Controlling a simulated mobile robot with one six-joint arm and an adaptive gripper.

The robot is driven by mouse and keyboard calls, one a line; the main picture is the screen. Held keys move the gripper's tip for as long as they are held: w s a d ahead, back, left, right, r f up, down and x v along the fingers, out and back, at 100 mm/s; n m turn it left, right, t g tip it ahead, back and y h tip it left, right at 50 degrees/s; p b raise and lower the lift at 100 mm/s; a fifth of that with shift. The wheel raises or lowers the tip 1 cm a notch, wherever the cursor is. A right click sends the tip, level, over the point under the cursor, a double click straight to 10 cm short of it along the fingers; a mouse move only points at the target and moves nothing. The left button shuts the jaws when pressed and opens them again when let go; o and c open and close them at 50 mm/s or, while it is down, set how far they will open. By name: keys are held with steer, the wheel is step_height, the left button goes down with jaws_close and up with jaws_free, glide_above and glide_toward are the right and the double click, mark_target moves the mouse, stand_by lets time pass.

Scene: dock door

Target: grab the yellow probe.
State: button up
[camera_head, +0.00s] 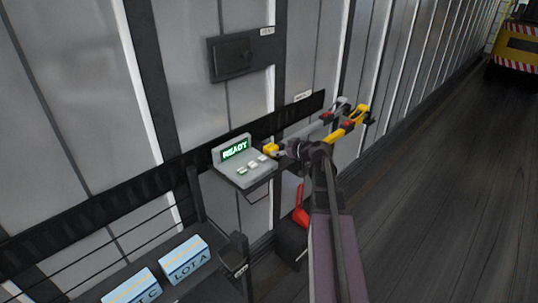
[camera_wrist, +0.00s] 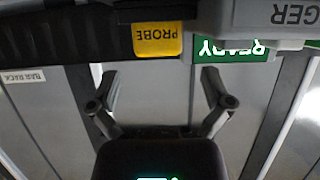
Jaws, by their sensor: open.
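The yellow probe (camera_wrist: 158,40) shows at the upper middle of the wrist view, with PROBE written on it upside down in this view. A dark part adjoins it on the left. In the head view the yellow probe (camera_head: 271,149) is a small block at the right end of the grey console. My gripper (camera_wrist: 160,82) is open and empty, its two fingers spread to either side below the probe in the wrist picture, apart from it. In the head view my gripper (camera_head: 286,152) is right beside the probe, partly blocking the view.
The grey console (camera_head: 238,176) has a green READY screen. Grey and yellow bar tools (camera_head: 352,122) stick out from the wall rail behind my arm. A red handle (camera_head: 300,206) hangs below. Blue-white boxes (camera_head: 185,259) stand at the lower left.

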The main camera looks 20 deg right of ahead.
mark_target(274, 147)
steer(key=shift+w, duration=0.15)
steer(key=shift+b+x, duration=0.9)
steer(key=shift+x, duration=1.65)
steer(key=c, duration=1.2)
